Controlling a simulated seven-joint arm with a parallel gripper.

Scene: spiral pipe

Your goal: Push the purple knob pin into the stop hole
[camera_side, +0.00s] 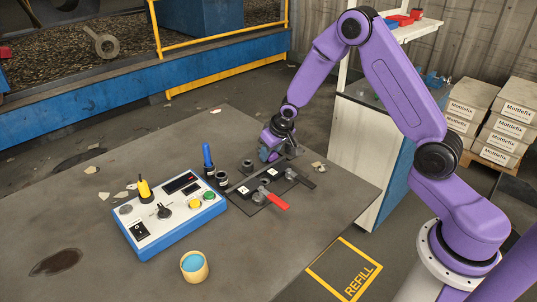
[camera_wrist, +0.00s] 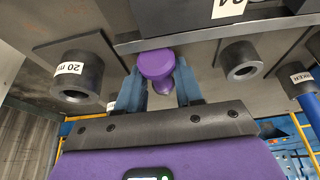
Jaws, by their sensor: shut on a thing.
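The purple knob pin (camera_wrist: 157,64) sits between the two blue-grey fingertips of my gripper (camera_wrist: 157,85) in the wrist view. The fingers are shut on its round head. Its shank is hidden behind the head. A long grey rail (camera_wrist: 200,32) with a label lies right beyond the knob. I cannot tell whether the pin touches it, and the stop hole is not visible. In the side view my gripper (camera_side: 269,150) is low over the far end of the fixture on the table, and the pin cannot be made out there.
In the wrist view, a dark socket labelled "20" (camera_wrist: 80,75) stands left of my fingers and another dark socket (camera_wrist: 240,62) stands right. In the side view, a blue marker (camera_side: 207,157), red handle (camera_side: 275,201), control box (camera_side: 170,222) and yellow cup (camera_side: 195,267) are nearby.

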